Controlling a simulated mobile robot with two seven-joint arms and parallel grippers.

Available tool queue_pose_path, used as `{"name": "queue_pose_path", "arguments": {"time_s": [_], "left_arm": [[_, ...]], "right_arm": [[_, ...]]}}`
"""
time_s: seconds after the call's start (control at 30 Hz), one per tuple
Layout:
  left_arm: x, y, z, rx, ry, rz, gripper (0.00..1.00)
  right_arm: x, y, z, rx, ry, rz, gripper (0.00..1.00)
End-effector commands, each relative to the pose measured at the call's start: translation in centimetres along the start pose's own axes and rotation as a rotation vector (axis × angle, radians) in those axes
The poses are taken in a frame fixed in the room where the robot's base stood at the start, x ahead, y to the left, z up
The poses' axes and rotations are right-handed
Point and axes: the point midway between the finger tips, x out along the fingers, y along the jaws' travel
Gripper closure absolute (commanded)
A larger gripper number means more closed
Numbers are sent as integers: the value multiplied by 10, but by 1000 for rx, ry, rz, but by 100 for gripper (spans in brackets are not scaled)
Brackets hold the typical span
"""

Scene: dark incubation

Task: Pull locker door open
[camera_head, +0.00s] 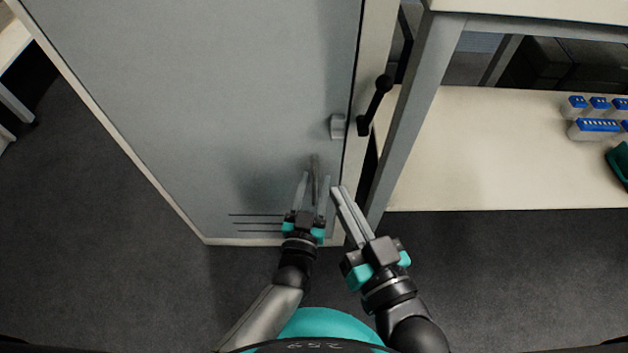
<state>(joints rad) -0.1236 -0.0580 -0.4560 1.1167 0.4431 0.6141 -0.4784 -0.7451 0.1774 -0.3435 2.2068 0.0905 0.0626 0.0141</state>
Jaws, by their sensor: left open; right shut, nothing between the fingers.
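The grey locker door (190,90) fills the left and middle of the view, with vent slots low on it. A dark line runs along its right edge; I cannot tell whether the door stands slightly ajar.
A black lever (376,103) is on the locker frame, beside a small pale latch block (338,127). To the right, a pale bench (480,150) with a grey post holds blue-topped racks (597,127) and a green object (619,163). Dark floor is free at left.

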Motion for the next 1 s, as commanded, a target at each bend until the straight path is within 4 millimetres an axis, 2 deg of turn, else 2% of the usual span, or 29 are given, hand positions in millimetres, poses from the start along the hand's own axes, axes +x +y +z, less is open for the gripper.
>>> {"name": "queue_pose_path", "arguments": {"time_s": [0.07, 0.43, 1.0], "left_arm": [[0, 0, 0, -1, 0, 0, 58], [0, 0, 0, -1, 0, 0, 99], [0, 0, 0, 0, 0, 0, 100]], "right_arm": [[0, 0, 0, 0, -1, 0, 100], [0, 0, 0, 0, -2, 0, 100], [0, 0, 0, 0, -2, 0, 100]]}}
